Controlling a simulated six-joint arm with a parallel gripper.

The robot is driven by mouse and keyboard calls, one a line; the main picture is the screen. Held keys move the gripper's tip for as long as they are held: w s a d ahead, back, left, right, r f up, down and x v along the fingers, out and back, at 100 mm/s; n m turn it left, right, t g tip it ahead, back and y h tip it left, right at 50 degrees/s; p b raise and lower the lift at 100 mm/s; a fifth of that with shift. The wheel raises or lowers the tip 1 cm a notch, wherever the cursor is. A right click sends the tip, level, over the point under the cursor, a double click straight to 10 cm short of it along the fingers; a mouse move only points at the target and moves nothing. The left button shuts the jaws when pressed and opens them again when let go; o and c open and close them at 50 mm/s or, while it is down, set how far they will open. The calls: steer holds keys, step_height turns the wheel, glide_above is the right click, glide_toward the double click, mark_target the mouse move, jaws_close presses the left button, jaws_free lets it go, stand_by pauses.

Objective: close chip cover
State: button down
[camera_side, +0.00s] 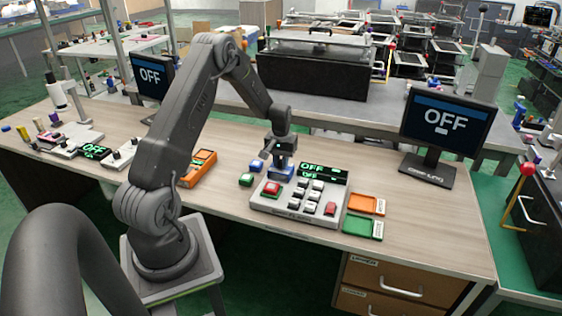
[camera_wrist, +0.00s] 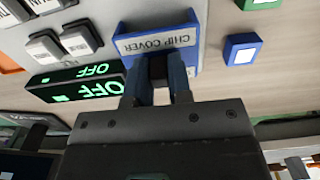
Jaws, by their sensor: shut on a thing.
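The blue chip cover (camera_wrist: 158,42) has a label reading "CHIP COVER" and shows upside down in the wrist view. In the side view the cover (camera_side: 281,173) sits at the back left of the white console (camera_side: 298,213). My gripper (camera_side: 284,163) points down over the cover. In the wrist view my gripper (camera_wrist: 159,82) has its fingers close together at the label edge, shut on the cover. The small part between the fingers is dark and hard to make out. I cannot tell the cover's exact angle.
The console carries a red button (camera_side: 271,188), several grey keys and a green "OFF" display (camera_side: 323,172). Blue and green blocks stand to its left. Orange (camera_side: 367,204) and green (camera_side: 363,227) trays lie to its right. A monitor (camera_side: 446,125) stands at right.

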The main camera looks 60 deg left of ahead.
mark_target(271, 187)
steer(key=s+d, duration=0.6)
steer(key=shift+s+d, duration=0.35)
steer(key=shift+d, duration=0.05)
steer(key=c, duration=1.4)
jaws_free()
steer(key=o, duration=0.4)
steer(key=shift+c, duration=0.2)
step_height(271, 187, up, 14)
